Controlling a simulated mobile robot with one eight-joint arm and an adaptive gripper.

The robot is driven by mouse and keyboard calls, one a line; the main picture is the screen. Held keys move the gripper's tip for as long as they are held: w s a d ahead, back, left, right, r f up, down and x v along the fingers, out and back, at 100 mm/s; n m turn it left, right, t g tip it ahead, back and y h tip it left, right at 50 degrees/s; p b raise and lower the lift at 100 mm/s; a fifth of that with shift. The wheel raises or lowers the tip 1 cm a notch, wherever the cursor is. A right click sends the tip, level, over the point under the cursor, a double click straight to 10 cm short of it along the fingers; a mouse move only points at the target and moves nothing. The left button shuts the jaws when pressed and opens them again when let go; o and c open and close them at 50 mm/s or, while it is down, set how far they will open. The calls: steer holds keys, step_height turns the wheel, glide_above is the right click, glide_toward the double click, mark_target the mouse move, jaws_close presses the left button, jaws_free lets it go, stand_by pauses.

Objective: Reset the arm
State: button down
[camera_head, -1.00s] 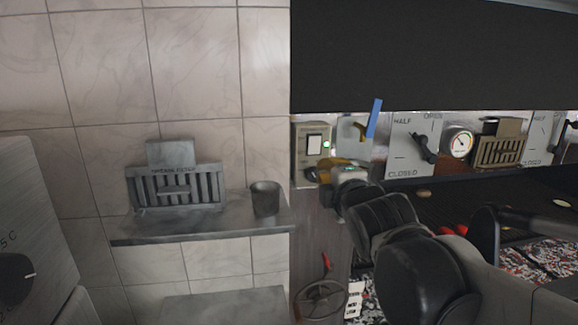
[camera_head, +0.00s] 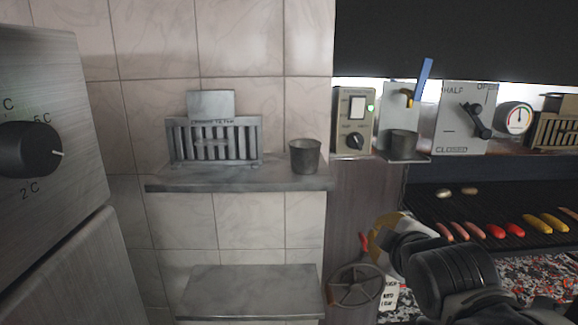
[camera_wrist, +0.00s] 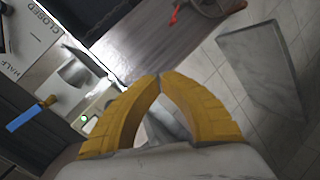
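My gripper (camera_head: 385,238) is low in front of the wooden panel, left of the grill, apart from everything around it. In the wrist view its two yellow fingers (camera_wrist: 160,76) arch together and their tips meet, with nothing between them. My arm reaches in from the lower right of the head view.
Another cup (camera_head: 305,157) and a slotted filter (camera_head: 213,142) are on the wall shelf (camera_head: 240,181). The grill (camera_head: 470,207) holds sausages and vegetables at right. A valve wheel (camera_head: 355,287) is below my gripper.

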steer(key=s+f+m+g+b, duration=0.2)
steer(key=s+f+m+b, duration=0.2)
steer(key=f, duration=0.8)
steer(key=s+f+m+g+b, duration=0.2)
steer(key=s+f+b, duration=0.4)
steer(key=f+b, duration=0.3)
steer(key=s+f+m+g+b, duration=0.2)
steer(key=s+f+m+b, duration=0.3)
steer(key=f, duration=1.1)
steer(key=shift+s+a+m+g+y+b, duration=0.2)
steer(key=shift+a+m+g+y+b, duration=0.15)
steer(key=shift+b, duration=0.3)
